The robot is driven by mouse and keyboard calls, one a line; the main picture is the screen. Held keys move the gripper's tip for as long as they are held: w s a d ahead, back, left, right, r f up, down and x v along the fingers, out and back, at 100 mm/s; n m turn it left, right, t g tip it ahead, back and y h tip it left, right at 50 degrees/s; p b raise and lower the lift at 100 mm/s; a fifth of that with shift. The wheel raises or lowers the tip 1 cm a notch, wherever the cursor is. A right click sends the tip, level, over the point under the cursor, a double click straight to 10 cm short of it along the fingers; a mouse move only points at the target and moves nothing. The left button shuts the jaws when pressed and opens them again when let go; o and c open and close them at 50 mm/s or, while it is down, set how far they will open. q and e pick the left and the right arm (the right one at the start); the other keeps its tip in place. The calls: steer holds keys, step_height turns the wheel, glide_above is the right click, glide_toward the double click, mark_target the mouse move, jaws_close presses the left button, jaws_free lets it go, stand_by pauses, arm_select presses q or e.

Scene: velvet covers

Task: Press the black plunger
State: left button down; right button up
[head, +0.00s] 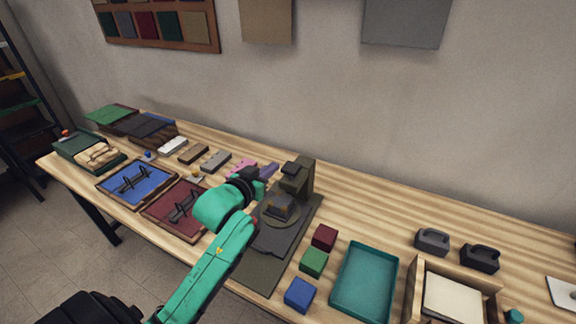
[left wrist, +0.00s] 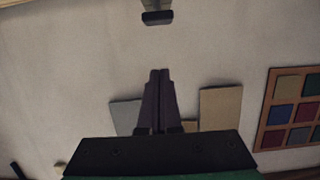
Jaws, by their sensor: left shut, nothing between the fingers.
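The press stands on a dark mat, with an olive-grey column (head: 304,178) at its back. The black plunger (head: 291,169) appears to be the dark block at the head of the column, over a round base holding a dark block with a yellowish part (head: 281,206). My left gripper (head: 268,171) is shut and empty, just left of the press head and apparently apart from it. In the left wrist view the shut fingers (left wrist: 160,72) point up towards a dark block (left wrist: 157,18), likely the plunger, with a gap between. My right gripper is not in view.
Maroon (head: 324,237), green (head: 314,261) and blue (head: 299,294) blocks lie right of the mat, beside a teal tray (head: 391,285). A wooden box (head: 491,283) and two dark handled blocks stand farther right. Blue (head: 163,189) and red framed trays lie left.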

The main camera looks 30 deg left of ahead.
arm_select(q)
steer(key=shift+w, duration=0.1)
steer(key=p, duration=0.3)
glide_above(288, 171)
steer(key=f, duration=0.2)
step_height(288, 171, down, 3)
steer(key=shift+p, duration=0.55)
steer(key=shift+s+f, duration=0.25)
steer(key=shift+f, duration=0.4)
